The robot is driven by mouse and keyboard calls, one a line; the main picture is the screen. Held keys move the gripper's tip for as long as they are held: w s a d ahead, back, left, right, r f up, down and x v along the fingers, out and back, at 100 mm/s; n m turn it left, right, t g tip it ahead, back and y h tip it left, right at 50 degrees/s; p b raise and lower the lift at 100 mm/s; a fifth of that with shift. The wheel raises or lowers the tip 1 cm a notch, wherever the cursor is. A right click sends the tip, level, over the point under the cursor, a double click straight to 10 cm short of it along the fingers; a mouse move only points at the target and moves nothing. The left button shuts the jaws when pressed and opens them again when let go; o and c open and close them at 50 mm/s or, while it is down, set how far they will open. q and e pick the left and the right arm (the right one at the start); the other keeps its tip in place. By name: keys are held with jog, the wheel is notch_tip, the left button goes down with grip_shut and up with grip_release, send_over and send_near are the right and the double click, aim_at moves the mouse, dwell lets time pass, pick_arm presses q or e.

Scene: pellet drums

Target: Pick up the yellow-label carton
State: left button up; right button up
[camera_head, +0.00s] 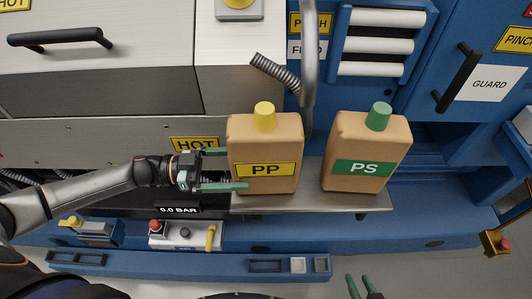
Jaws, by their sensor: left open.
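The yellow-label carton (265,133) is a tan container with a yellow cap and a yellow "PP" label. It stands upright on a grey metal shelf (310,203). My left gripper (238,170) is open at the carton's left side. Its upper green finger reaches the left edge and its lower finger overlaps the lower left front, beside the label. Whether the fingers touch the carton I cannot tell. My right gripper (359,279) shows only its green fingertips at the bottom edge, apart and with nothing between them.
A similar carton with a green "PS" label (365,150) stands to the right on the shelf. A grey pipe (309,60) runs down behind the cartons. A control box (185,235) with a red button and yellow lever sits below my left arm.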

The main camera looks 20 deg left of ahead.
aim_at(265, 166)
pick_arm(q)
jog(key=x, duration=0.6)
jog(key=shift+w+d+p, duration=0.15)
jog(key=shift+d+p, duration=0.05)
jog(key=shift+p, duration=0.2)
jog(key=shift+c, duration=0.2)
grip_shut()
jog(key=shift+r, duration=0.1)
